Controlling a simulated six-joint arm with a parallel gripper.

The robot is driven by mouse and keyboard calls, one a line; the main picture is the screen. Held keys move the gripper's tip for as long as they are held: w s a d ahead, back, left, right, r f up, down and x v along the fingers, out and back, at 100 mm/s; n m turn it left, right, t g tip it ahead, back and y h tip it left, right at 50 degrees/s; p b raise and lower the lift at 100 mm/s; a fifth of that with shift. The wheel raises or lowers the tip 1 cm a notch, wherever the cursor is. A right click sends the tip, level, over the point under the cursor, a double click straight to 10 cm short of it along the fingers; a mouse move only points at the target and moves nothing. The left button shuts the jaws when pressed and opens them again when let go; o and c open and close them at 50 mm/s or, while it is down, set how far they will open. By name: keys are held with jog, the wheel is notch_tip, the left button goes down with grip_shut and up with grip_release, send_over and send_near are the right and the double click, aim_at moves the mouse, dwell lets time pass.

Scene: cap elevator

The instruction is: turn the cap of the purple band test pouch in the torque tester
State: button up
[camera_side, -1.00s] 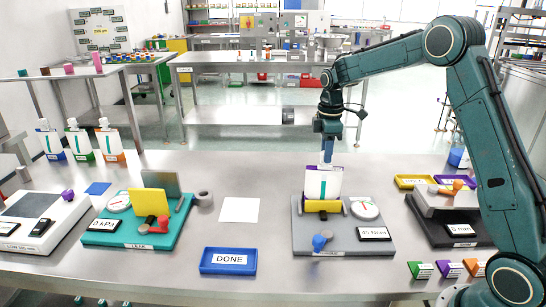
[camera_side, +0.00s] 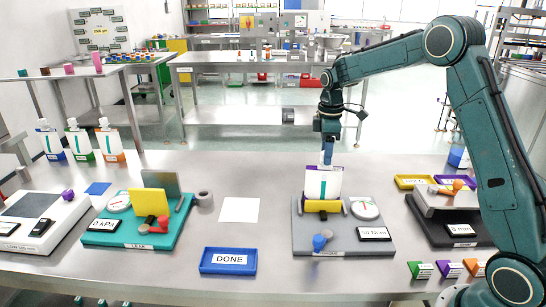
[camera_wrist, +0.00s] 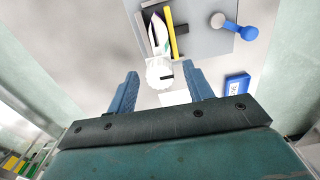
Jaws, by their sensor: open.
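The pouch with the purple band (camera_side: 323,184) stands upright in the torque tester (camera_side: 340,232), behind its yellow clamp bar (camera_side: 323,206). In the wrist view the pouch (camera_wrist: 157,32) is seen from above, with its white ribbed cap (camera_wrist: 159,73). My gripper (camera_side: 327,158) points down just above the pouch top. In the wrist view its blue fingers (camera_wrist: 161,80) are apart, one on each side of the cap, with visible gaps. The side view hides the cap behind the fingers.
The tester has a dial (camera_side: 365,207), a display (camera_side: 374,233) and a blue-knobbed lever (camera_side: 320,243). A blue DONE tray (camera_side: 228,261) and a white sheet (camera_side: 239,210) lie to its left. A teal leak tester (camera_side: 138,234) stands further left.

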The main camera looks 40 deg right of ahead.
notch_tip(320, 180, up, 14)
dwell(0.7)
dwell(0.4)
